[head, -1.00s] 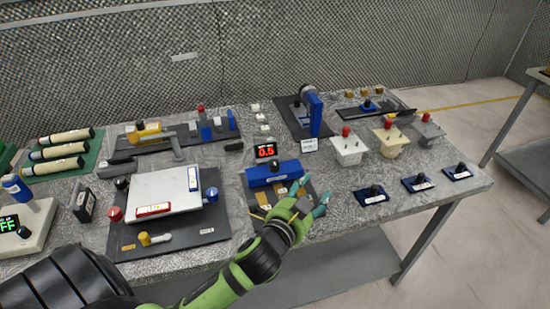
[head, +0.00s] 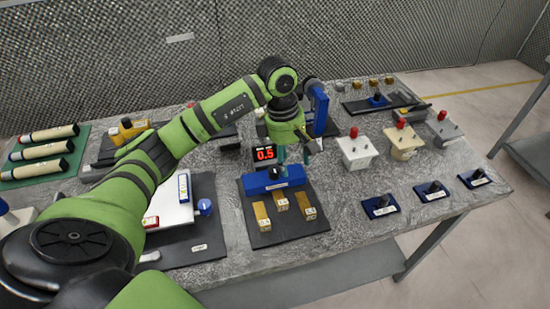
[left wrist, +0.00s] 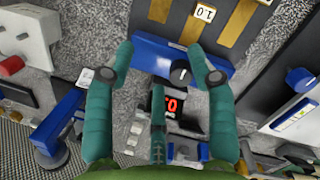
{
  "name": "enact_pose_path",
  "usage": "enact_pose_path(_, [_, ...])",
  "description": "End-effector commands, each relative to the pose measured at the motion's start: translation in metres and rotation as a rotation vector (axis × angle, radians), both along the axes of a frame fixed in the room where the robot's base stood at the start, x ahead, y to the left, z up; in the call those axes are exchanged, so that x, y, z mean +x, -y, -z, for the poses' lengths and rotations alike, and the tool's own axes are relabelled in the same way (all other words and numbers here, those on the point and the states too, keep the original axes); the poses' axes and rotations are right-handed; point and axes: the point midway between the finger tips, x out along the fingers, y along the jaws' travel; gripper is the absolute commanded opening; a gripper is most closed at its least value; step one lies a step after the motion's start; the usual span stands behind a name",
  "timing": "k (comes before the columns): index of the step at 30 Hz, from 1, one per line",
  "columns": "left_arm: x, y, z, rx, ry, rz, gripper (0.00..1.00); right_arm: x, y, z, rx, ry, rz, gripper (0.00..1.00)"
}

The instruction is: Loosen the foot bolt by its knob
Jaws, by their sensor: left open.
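No readable label shows which part is the foot bolt. A blue block (head: 273,180) stands on a black base plate with a dark round knob (head: 275,172) carrying a white mark. The left wrist view also shows the blue block (left wrist: 150,57) and its knob (left wrist: 181,74), seen between the fingertips. My left gripper (head: 297,150) is open and empty, above and behind the blue block, close to the red display. It also shows in the left wrist view (left wrist: 162,58), apart from the knob. My right gripper is not in view.
Brass blocks (head: 283,202) stand before the blue block. A red display (head: 264,154) reads 0.5. A tall blue stand (head: 319,110) is close behind the gripper. White and cream boxes with red knobs (head: 357,149) stand right. A white plate with a blue knob (head: 205,207) is left.

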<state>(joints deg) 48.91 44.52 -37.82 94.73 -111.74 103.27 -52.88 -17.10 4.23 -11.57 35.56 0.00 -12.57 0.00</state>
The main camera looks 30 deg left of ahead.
Motion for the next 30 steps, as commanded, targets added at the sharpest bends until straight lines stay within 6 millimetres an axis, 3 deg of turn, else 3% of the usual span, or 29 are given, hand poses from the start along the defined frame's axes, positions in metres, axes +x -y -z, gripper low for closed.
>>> enact_pose_path(1, [-0.001, -0.019, -0.005, 0.065, -0.016, -0.007, 0.56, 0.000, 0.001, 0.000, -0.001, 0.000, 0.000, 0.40])
enact_pose_path(3, [-0.003, -0.035, -0.009, 0.124, -0.036, -0.012, 0.56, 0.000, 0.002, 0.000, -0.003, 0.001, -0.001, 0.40])
enact_pose_path(6, [-0.006, -0.044, -0.008, 0.159, -0.052, -0.017, 0.56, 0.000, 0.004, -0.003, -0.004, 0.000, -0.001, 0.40])
enact_pose_path(18, [-0.006, -0.044, 0.047, 0.157, -0.054, -0.019, 0.56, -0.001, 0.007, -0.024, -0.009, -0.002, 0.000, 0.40])
enact_pose_path(30, [-0.006, -0.044, 0.059, 0.158, -0.049, -0.017, 0.56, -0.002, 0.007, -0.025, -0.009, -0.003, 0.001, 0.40])
